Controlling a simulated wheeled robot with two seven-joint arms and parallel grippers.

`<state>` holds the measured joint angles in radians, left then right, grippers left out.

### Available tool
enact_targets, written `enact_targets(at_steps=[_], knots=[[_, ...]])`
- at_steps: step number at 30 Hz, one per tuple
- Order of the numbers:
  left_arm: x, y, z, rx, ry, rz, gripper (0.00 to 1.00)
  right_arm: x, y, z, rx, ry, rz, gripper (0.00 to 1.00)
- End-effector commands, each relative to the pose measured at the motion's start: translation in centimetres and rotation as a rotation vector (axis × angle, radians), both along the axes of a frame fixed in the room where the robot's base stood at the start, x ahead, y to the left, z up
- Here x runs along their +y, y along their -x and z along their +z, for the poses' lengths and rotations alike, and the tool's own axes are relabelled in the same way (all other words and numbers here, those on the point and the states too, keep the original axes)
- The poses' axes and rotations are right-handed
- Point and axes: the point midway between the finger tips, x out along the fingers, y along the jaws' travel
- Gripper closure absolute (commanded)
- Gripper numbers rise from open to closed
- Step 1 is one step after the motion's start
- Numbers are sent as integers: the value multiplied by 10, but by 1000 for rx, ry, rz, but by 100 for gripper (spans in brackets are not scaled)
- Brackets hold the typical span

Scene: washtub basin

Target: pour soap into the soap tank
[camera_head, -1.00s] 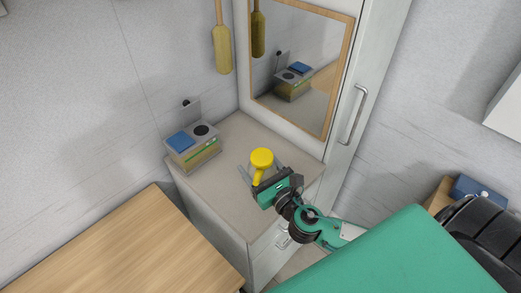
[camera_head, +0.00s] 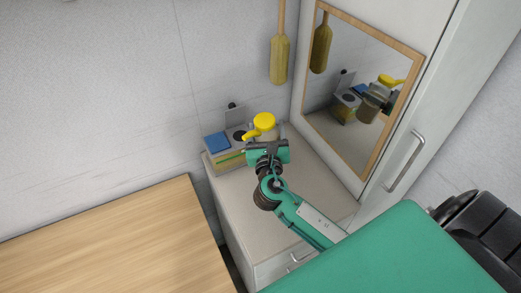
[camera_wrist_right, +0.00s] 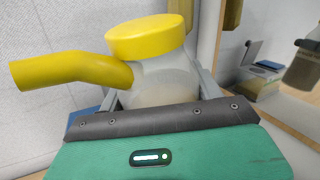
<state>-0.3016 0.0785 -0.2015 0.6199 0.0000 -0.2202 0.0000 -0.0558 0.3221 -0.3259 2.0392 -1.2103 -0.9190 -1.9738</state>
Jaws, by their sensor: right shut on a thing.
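The soap bottle (camera_head: 264,120) has a yellow cap and a yellow side spout. My right gripper (camera_head: 267,143) is shut on its translucent body, which shows between the fingers in the right wrist view (camera_wrist_right: 160,82). The bottle is raised beside the soap tank and roughly upright, its spout pointing left toward the tank. The soap tank (camera_head: 228,159) is a grey box with a blue panel and a dark round opening, standing on the counter by the wall. The gripper and bottle hide its right end. In the right wrist view a bit of blue shows behind the gripper. My left gripper is out of view.
The beige counter (camera_head: 285,205) is otherwise clear. A wood-framed mirror (camera_head: 360,85) on its right reflects the bottle and tank. A yellow paddle (camera_head: 280,60) hangs on the wall above. A wooden table (camera_head: 110,240) stands at the left front. A tall cabinet handle (camera_head: 404,162) is at right.

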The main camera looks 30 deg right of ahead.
Motion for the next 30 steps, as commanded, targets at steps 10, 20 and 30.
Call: enact_targets(at_steps=[10, 20, 30], knots=[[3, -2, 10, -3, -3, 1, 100, -58, -52, 30, -5, 25, -377, 66], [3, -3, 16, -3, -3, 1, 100, -78, -81, 48, 1, 55, -648, 66], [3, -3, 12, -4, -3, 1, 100, -79, -89, 48, 4, 80, -726, 66]])
